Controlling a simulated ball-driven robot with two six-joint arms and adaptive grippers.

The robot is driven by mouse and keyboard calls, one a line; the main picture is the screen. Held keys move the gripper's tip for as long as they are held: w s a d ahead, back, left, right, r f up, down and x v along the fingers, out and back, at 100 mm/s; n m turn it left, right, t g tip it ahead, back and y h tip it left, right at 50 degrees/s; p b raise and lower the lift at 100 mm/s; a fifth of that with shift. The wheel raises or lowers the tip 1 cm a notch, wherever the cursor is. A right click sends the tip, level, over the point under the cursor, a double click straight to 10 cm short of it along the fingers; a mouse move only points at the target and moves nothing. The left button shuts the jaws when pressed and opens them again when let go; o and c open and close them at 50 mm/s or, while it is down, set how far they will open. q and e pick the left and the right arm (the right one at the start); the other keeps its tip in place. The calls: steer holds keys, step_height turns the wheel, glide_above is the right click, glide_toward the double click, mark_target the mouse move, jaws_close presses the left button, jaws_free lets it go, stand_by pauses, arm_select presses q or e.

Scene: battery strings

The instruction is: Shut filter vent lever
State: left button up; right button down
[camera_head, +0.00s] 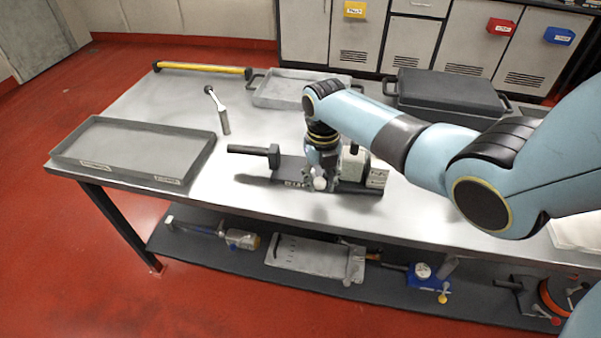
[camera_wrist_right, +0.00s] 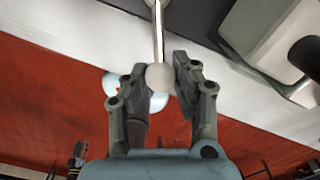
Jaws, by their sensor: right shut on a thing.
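The filter unit (camera_head: 352,163) sits on the steel bench, with a dark base plate, a pale block and a label at its right end. Its vent lever is a thin metal rod (camera_wrist_right: 158,30) with a pale ball knob (camera_wrist_right: 159,77); the knob also shows in the head view (camera_head: 320,183), low at the unit's front. My right gripper (camera_head: 321,176) reaches down over the unit. In the wrist view its fingers (camera_wrist_right: 160,84) stand on both sides of the knob, shut on it. The lever's pivot is hidden. My left gripper is not in view.
A grey tray (camera_head: 130,150), a metal-handled tool (camera_head: 220,110), a yellow bar (camera_head: 203,69) and a dark lidded case (camera_head: 445,92) are on the bench. A lower shelf holds several tools. The bench's front edge is close.

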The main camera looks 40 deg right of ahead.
steer(key=shift+d+n, duration=0.2)
steer(key=shift+n, duration=0.1)
steer(key=shift+s+d+f+n+b, duration=0.1)
steer(key=shift+d+n+b, duration=0.4)
steer(key=shift+b, duration=2)
steer(key=shift+a+b, duration=0.1)
steer(key=shift+b, duration=0.5)
steer(key=c, duration=1)
jaws_free()
steer(key=shift+c, duration=0.2)
steer(key=shift+r, duration=0.2)
step_height(320, 180, up, 7)
steer(key=p, duration=0.7)
steer(key=shift+p, duration=0.3)
